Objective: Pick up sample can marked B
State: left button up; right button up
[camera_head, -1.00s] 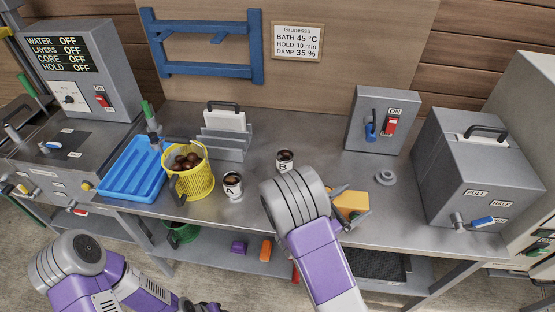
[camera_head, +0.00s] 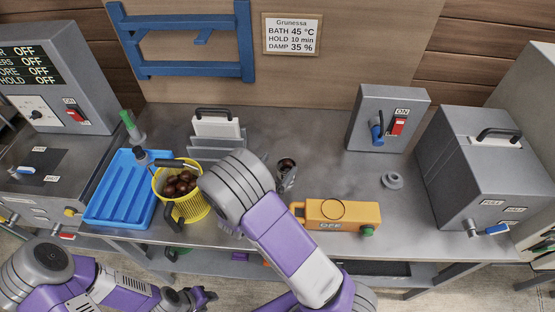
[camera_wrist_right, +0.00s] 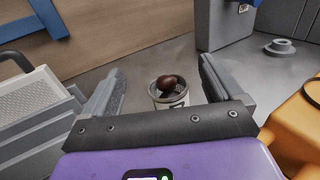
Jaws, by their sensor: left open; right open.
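Sample can B (camera_head: 287,172) stands on the bench with brown contents, right of my right arm's big joint. Its label is not readable now, but an earlier frame shows B there. In the right wrist view the can (camera_wrist_right: 169,98) stands between and ahead of the open, empty fingers of my right gripper (camera_wrist_right: 160,72); the gripper's body hides its lower part. In the head view my right arm mostly hides that gripper. My left gripper (camera_head: 200,297) is open and low at the bottom edge, away from the can.
A yellow basket of chestnuts (camera_head: 170,208) and a blue tray (camera_head: 122,190) stand left. A rack with a white plate (camera_head: 217,127) is behind. An orange device (camera_head: 338,214) lies right of the can, a grey ring part (camera_head: 392,180) beyond. Can A is hidden.

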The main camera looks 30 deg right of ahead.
aim_at(282, 176)
jog(key=f+b, duration=0.2)
jog(key=f, duration=0.6)
jog(key=shift+s+b, duration=0.2)
jog(key=shift+b, duration=0.15)
jog(key=shift+w+d, duration=0.3)
jog(key=shift+d, duration=0.2)
jog(key=shift+w+d+r, duration=0.1)
jog(key=shift+w+d, duration=0.25)
jog(key=shift+d, duration=0.25)
jog(key=b+x, duration=0.1)
jog(key=x, duration=0.4)
jog(key=c, duration=1.1)
